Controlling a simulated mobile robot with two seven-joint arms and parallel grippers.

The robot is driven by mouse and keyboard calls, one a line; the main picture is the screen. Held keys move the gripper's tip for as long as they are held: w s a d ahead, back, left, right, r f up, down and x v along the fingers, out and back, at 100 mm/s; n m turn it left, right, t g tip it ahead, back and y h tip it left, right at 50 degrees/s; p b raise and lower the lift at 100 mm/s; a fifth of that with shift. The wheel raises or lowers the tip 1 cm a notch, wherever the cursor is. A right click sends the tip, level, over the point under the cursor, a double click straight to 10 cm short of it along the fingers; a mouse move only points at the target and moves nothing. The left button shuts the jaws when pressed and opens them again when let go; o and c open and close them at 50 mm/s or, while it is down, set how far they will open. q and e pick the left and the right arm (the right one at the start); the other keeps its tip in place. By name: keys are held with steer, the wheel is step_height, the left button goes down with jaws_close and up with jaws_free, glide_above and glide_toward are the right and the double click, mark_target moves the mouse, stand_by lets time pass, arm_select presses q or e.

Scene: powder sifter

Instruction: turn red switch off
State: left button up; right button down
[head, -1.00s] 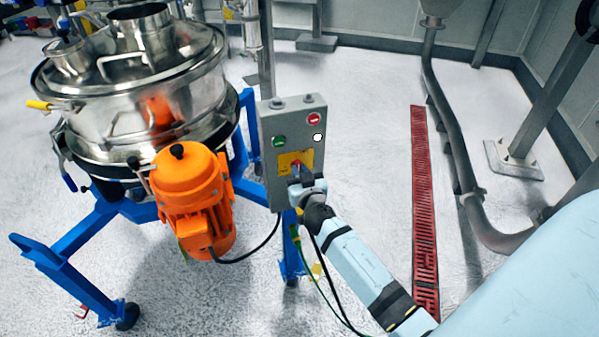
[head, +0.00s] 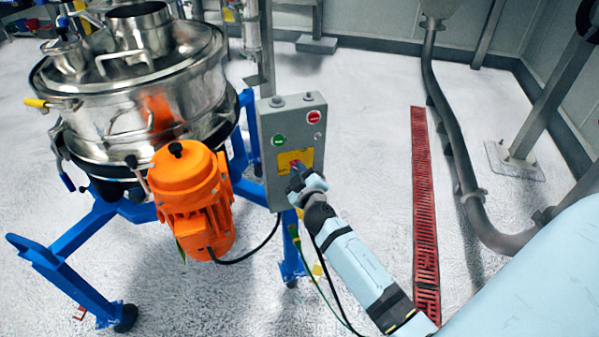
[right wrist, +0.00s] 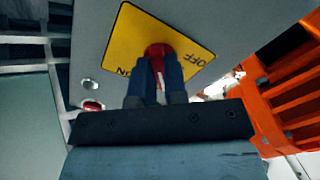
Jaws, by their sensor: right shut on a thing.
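A grey control box (head: 310,186) stands upright in the middle of the head view. Its front has a yellow plate (head: 284,162) with a red switch (head: 297,161). My right gripper (head: 296,173) is at the switch, partly hiding it. In the right wrist view the red switch (right wrist: 158,50) shows between the two dark fingers of my gripper (right wrist: 157,75), which is shut on it. The yellow plate (right wrist: 128,35) has OFF at the right and a partly hidden ON at the lower left. My left gripper is not in view.
A round steel sifter (head: 160,105) on blue legs stands to the left, with an orange motor (head: 190,190) close to the box. A green button (head: 279,140) and a red button (head: 314,117) are on the box. Floor right of the box is clear up to a red drain grate (head: 424,200).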

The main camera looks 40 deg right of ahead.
arm_select(q)
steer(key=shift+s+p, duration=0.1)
steer(key=shift+p, duration=0.3)
arm_select(e)
steer(key=shift+r+n, duration=0.15)
steer(key=shift+n, duration=4.55)
steer(key=c, duration=1.2)
jaws_free()
steer(key=shift+w, duration=0.1)
steer(key=shift+o, duration=0.2)
